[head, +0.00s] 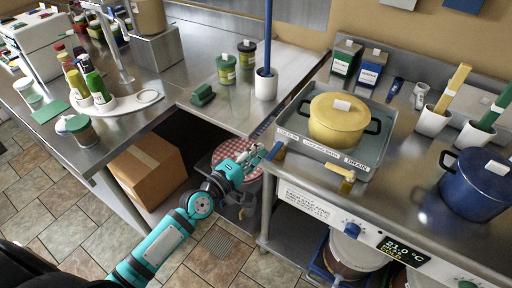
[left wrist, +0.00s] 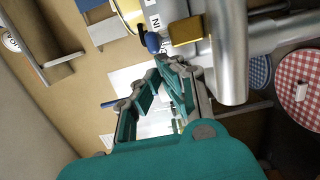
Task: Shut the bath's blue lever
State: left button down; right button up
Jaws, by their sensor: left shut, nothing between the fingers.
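The bath (head: 372,170) is a grey metal tray set into the counter, holding a yellow pot (head: 338,122). Its blue lever (head: 277,151) sticks out at the bath's front left corner. In the left wrist view the blue lever (left wrist: 152,42) shows beside a brass block (left wrist: 186,31) and a label ending in "IN". My left gripper (head: 259,151) is shut and empty, just left of the lever in the head view. In the left wrist view its fingertips (left wrist: 172,66) lie close to the lever; I cannot tell whether they touch. My right gripper is not in view.
A brass-coloured drain valve (head: 346,174) sits on the bath's front, right of the lever. A bucket with a red checked cover (head: 226,152) stands below my left gripper. A white cup (head: 266,84) with a blue pole stands behind. A blue pot (head: 478,184) is at right.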

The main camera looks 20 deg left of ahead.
pick_arm(q)
jog(key=shift+s+d+n+t+y+p, duration=0.15)
jog(key=shift+n+t+y+p, duration=0.1)
jog(key=shift+n+y+p, duration=0.45)
jog(key=shift+s+d+n+t+y+p, duration=0.1)
jog(key=shift+n+t+y+p, duration=0.25)
jog(key=shift+y+p, duration=0.55)
